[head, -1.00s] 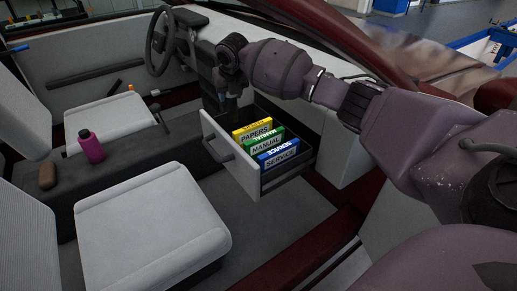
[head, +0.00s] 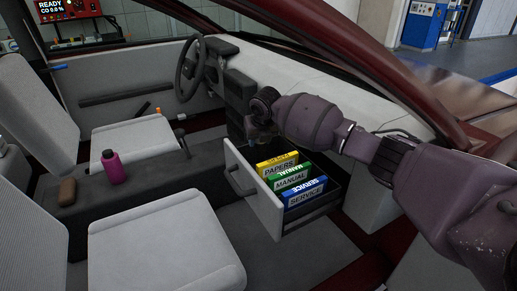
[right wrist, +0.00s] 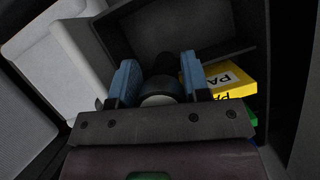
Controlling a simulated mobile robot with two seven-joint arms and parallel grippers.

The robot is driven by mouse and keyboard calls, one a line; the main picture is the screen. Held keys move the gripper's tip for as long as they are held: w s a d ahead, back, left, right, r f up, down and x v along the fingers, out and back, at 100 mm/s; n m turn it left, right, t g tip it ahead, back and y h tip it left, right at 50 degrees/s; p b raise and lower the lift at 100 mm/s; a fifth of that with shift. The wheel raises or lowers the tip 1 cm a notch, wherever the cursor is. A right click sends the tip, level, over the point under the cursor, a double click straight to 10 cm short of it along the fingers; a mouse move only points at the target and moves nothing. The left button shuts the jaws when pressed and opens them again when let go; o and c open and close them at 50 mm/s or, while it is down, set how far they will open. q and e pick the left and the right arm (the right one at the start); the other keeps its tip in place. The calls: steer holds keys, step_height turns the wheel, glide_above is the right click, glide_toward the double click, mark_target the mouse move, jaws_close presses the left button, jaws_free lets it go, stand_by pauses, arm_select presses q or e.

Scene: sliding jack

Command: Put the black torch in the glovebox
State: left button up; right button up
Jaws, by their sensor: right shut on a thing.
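The glovebox (head: 254,198) is pulled open like a drawer. It holds a yellow PAPERS folder (head: 278,168), a green MANUAL folder (head: 291,180) and a blue SERVICE folder (head: 306,197). My right gripper (head: 260,135) hangs above the far left end of the open drawer, small and dark in the head view. In the right wrist view, its blue fingers (right wrist: 158,80) are shut on the black torch (right wrist: 160,86), whose pale round end faces the camera. The drawer's dark interior lies beyond the fingers, with the yellow folder to the right. My left gripper is out of view.
A pink bottle (head: 113,167) and a brown object (head: 67,191) stand on the centre console (head: 140,188). A front seat (head: 165,245) is left of the drawer. The dashboard (head: 300,75) and red door frame (head: 380,50) lie close around my right arm.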

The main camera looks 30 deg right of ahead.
mark_target(259, 150)
step_height(259, 150, down, 4)
steer(key=shift+r+b, duration=0.25)
steer(key=shift+b, duration=0.05)
steer(key=shift+r, duration=0.15)
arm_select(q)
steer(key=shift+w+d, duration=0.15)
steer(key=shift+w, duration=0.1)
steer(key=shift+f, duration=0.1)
arm_select(e)
steer(key=shift+f, duration=0.45)
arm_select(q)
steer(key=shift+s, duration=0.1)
arm_select(e)
steer(key=shift+f, duration=0.15)
steer(key=o, duration=1.1)
